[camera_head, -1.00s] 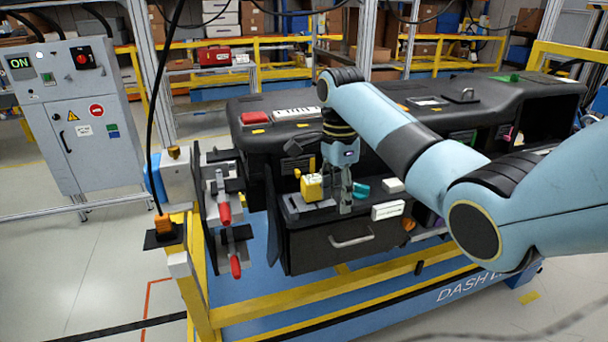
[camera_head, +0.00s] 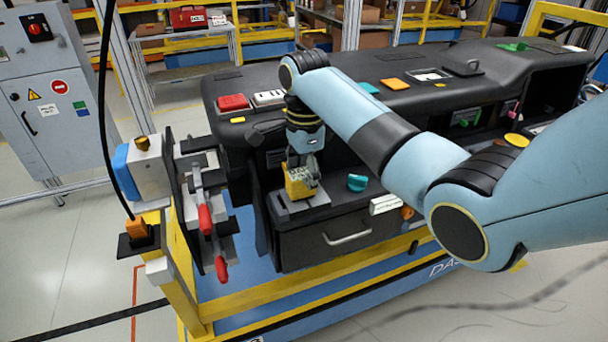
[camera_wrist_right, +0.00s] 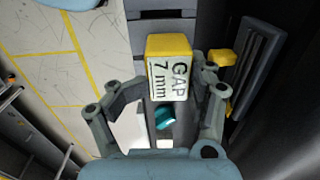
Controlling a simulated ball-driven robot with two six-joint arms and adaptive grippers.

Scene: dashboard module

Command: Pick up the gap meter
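The gap meter is a yellow box (camera_head: 299,186) on a grey plate (camera_head: 304,205) at the left of the ledge above the drawer. In the right wrist view the meter (camera_wrist_right: 168,72) shows a white face reading "GAP 7 mm". My right gripper (camera_head: 301,170) points down over it. In the right wrist view the fingers of this gripper (camera_wrist_right: 170,80) are spread, one on each side of the meter and close to it. I cannot tell whether they touch it. My left gripper is not in view.
A teal knob-like part (camera_head: 357,182) and a white block (camera_head: 386,204) lie to the right on the ledge. Red-handled clamps (camera_head: 205,219) stand to the left. The dark dashboard (camera_head: 330,92) rises behind.

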